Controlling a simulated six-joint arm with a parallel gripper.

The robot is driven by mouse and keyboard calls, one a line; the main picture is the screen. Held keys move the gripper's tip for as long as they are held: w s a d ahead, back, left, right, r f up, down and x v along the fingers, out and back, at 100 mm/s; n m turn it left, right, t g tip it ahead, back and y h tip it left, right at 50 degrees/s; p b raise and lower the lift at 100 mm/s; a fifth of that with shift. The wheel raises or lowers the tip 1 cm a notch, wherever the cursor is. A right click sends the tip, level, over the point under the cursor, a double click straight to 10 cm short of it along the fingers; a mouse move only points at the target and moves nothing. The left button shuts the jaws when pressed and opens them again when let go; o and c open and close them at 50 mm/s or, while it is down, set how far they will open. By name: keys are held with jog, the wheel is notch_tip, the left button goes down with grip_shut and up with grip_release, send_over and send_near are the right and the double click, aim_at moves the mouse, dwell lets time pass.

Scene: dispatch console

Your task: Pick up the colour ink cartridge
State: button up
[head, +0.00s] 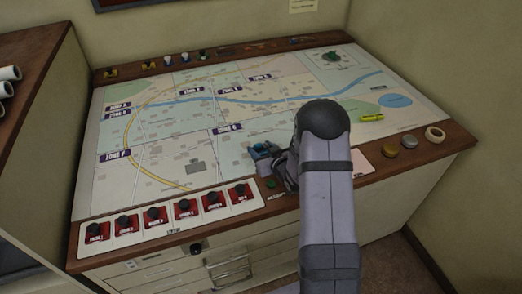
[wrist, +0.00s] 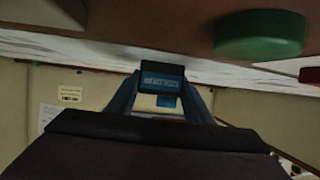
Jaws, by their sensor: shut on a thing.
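My gripper (wrist: 162,90) is shut on the colour ink cartridge (wrist: 162,78), a small dark box with a blue label, seen between the two fingers in the wrist view. The label's lettering is too blurred to read. In the head view my gripper (head: 266,152) is low over the map board, near its front edge. My arm comes in from the front and hides part of the gripper. I cannot tell in the head view whether the cartridge touches the board.
A green disc (head: 271,183) lies on the console's front edge; it looms close in the wrist view (wrist: 260,34). Red switches (head: 182,208) line the front left. A yellow vehicle (head: 372,118), discs (head: 390,151) and a tape roll (head: 435,134) lie right. The map's middle (head: 200,125) is mostly clear.

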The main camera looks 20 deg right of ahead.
aim_at(261, 143)
jog(key=shift+r, duration=0.1)
jog(key=shift+r+b, duration=0.65)
jog(key=shift+r, duration=4.3)
jog(key=shift+a, duration=0.1)
